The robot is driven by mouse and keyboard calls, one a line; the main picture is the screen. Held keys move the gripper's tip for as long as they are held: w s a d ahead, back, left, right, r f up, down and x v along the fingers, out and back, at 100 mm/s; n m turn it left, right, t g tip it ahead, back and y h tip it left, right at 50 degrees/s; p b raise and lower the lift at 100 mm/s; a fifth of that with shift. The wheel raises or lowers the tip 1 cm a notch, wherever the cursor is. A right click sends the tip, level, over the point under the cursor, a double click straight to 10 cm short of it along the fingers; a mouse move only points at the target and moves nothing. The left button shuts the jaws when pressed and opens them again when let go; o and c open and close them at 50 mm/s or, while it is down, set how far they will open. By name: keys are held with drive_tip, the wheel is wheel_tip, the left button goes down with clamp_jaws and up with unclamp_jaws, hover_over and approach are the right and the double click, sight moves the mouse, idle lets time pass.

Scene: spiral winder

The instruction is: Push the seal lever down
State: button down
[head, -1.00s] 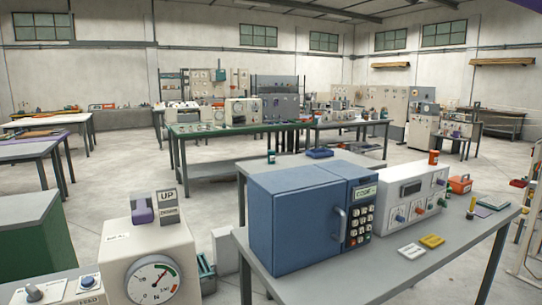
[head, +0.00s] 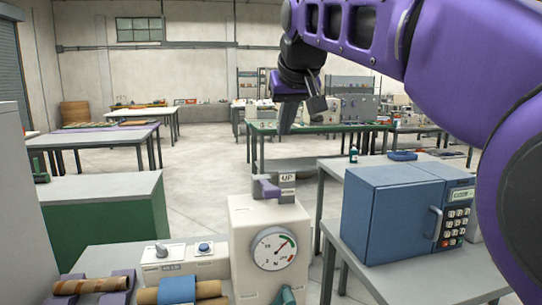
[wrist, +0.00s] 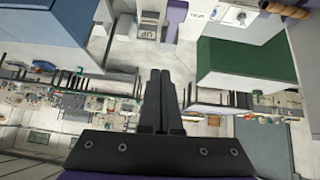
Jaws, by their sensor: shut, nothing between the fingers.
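The seal lever is most likely the purple lever (head: 266,188) on top of the cream machine box (head: 268,240) with a round dial. A small sign reading UP (head: 288,185) stands beside it, with a darker plate below. The lever looks raised, though its exact angle is hard to tell. My gripper (head: 286,122) is above and beyond the box in the head view, apart from the lever. In the wrist view my gripper (wrist: 160,75) is shut and empty. The purple part (wrist: 176,12) and the UP sign (wrist: 147,33) show past the fingertips, upside down.
A blue keypad cabinet (head: 397,212) stands on a grey table to the right of the box. A control panel with knobs (head: 185,258) and brown rolls (head: 180,291) are at lower left. A green cabinet (head: 105,210) is behind.

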drive_tip(key=shift+s+a+f+g, duration=0.15)
drive_tip(key=shift+s+a+g, duration=0.15)
drive_tip(key=shift+s, duration=0.3)
drive_tip(key=shift+s+a+f+g, duration=0.1)
drive_tip(key=shift+s+a+g, duration=0.15)
drive_tip(key=shift+s, duration=0.3)
drive_tip(key=b, duration=0.2)
hover_over(270, 186)
drive_tip(key=s, duration=0.2)
drive_tip(key=f, duration=0.7)
drive_tip(key=shift+s+d+f, duration=0.1)
drive_tip(key=shift+d+f, duration=0.15)
drive_tip(key=shift+f, duration=0.1)
wheel_tip(270, 186, down, 3)
drive_tip(key=shift+r, duration=0.2)
drive_tip(key=shift+s+f+t+b, duration=0.1)
drive_tip(key=shift+f+t+b, duration=0.15)
drive_tip(key=shift+f+b, duration=0.4)
drive_tip(key=shift+f, duration=0.15)
